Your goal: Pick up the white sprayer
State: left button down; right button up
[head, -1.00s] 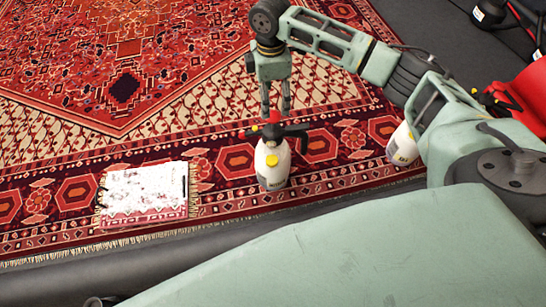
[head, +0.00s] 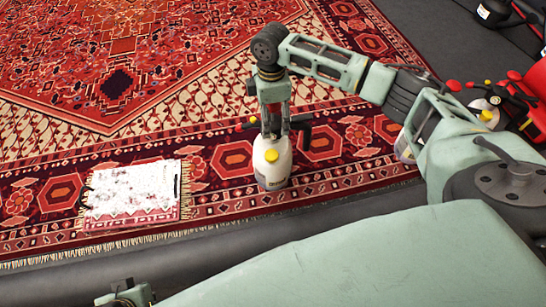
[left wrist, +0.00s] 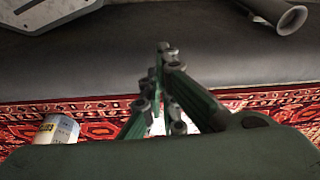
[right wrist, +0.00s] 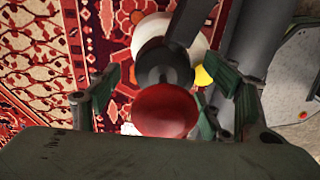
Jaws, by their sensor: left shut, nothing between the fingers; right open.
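The white sprayer (head: 271,168) stands upright on the rug near its front border, with a yellow cap on its side and a dark nozzle. My right gripper (head: 271,130) points down over its top, fingers around the sprayer's head. In the right wrist view the sprayer's red knob (right wrist: 165,110) lies between the open fingers, with the white body (right wrist: 150,30) behind. I cannot tell whether the fingers touch it. My left gripper (left wrist: 165,100) is shut and empty; in the head view part of it shows at the bottom left edge.
A white-covered small mat (head: 132,190) lies on the rug (head: 60,70) left of the sprayer. Another white bottle (head: 404,148) is partly hidden behind my right arm. Red equipment (head: 525,95) stands at the right.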

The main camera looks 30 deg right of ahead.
pick_arm(q)
jog(key=shift+b+v, duration=0.3)
jog(key=shift+v, duration=1.35)
pick_arm(e)
jog(key=shift+f, duration=1.45)
grip_shut()
jog(key=shift+w+r, duration=0.1)
jog(key=shift+r, duration=0.05)
